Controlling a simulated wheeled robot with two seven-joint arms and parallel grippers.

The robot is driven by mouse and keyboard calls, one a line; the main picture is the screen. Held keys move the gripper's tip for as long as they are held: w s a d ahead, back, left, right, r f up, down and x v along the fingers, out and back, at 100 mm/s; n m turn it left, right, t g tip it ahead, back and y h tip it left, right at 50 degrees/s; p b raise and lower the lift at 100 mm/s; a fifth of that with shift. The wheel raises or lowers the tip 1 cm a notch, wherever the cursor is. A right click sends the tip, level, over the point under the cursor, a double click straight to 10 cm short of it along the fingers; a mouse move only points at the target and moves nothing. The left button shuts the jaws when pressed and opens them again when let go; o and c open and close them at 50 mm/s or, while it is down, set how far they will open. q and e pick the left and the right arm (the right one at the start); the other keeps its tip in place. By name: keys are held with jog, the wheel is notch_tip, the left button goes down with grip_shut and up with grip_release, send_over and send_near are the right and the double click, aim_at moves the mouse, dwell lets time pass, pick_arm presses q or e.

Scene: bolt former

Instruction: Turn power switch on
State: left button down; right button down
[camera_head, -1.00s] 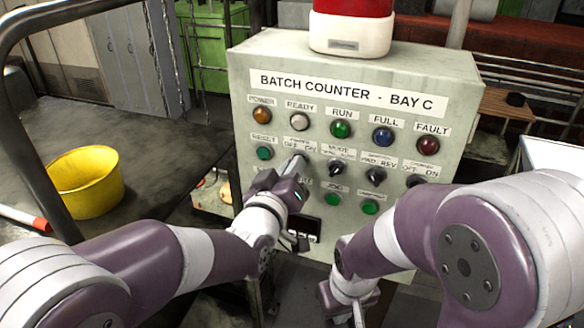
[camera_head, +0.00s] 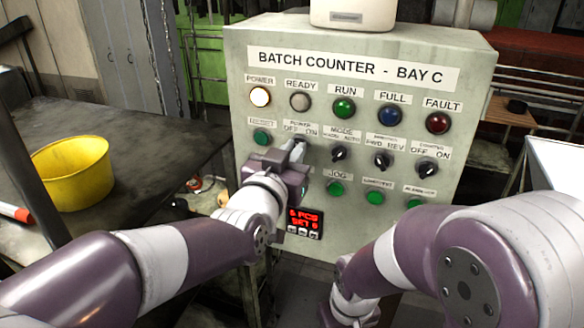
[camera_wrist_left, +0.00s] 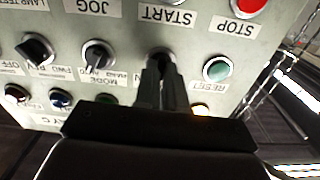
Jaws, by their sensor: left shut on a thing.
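The power switch, a dark knob under the POWER OFF ON label (camera_head: 299,129), is on the grey control panel (camera_head: 440,65). My left gripper (camera_head: 297,150) is shut on the knob, which its fingers mostly hide. The exact angle of the knob is hard to tell. In the left wrist view, upside down, the fingers (camera_wrist_left: 160,82) reach the dark knob (camera_wrist_left: 161,55). The POWER lamp (camera_head: 260,97) glows bright, and the display (camera_head: 304,222) shows red characters. My right arm is low at the right; its fingers cannot be made out.
The mode selector (camera_head: 338,153) is close right of my left gripper, with two more selectors beyond. The green reset button (camera_head: 261,137) is close on its left. A yellow bucket (camera_head: 72,175) stands on the dark table (camera_head: 140,125) at the left.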

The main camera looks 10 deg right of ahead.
pick_arm(q)
jog(key=shift+r+m+b, duration=0.15)
jog(key=shift+m+b, duration=1)
jog(key=shift+m, duration=1.45)
jog(key=c, duration=1.2)
grip_release()
jog(key=shift+d, duration=0.1)
jog(key=shift+b+v, duration=2.35)
jog(key=shift+v, duration=3.95)
